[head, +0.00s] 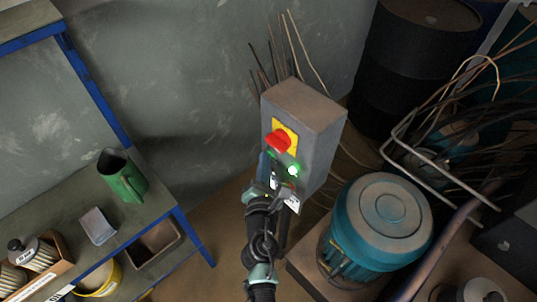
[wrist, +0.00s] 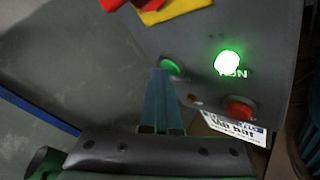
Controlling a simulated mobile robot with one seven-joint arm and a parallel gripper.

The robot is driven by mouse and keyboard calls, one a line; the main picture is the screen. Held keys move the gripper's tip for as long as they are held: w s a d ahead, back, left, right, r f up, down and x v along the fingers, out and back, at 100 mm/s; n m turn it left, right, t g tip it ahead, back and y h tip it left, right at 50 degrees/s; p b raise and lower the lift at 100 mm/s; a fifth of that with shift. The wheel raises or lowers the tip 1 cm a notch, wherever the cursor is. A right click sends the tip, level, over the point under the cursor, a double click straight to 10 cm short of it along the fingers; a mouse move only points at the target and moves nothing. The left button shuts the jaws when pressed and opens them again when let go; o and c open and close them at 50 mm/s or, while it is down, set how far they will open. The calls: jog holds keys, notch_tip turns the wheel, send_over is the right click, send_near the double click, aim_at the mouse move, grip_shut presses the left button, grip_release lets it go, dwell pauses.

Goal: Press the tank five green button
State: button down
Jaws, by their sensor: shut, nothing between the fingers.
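A grey control box (head: 318,135) stands upright in the middle of the head view. A red button (wrist: 239,109) is below the lamp. My gripper (wrist: 164,76) is shut and empty, with its fingertips at the lower edge of the green button and covering part of it. Whether they touch it cannot be told. In the head view my gripper (head: 263,164) is at the box's left edge.
A red mushroom knob (head: 278,141) on a yellow plate (head: 288,130) is above the buttons. A white tag (wrist: 235,129) hangs below; its text is unclear. A teal motor (head: 375,225) stands right, a blue-framed bench (head: 178,225) left. Wires rise behind the box.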

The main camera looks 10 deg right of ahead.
jog(key=shift+s+a, duration=0.55)
jog(key=shift+a, duration=0.1)
jog(key=shift+a, duration=0.1)
jog(key=s+a, duration=0.1)
jog(key=a, duration=0.1)
jog(key=s+a+b, duration=0.1)
jog(key=s+a, duration=0.1)
jog(key=shift+b, duration=0.3)
jog(key=shift+w+d+r, duration=0.1)
dwell(0.6)
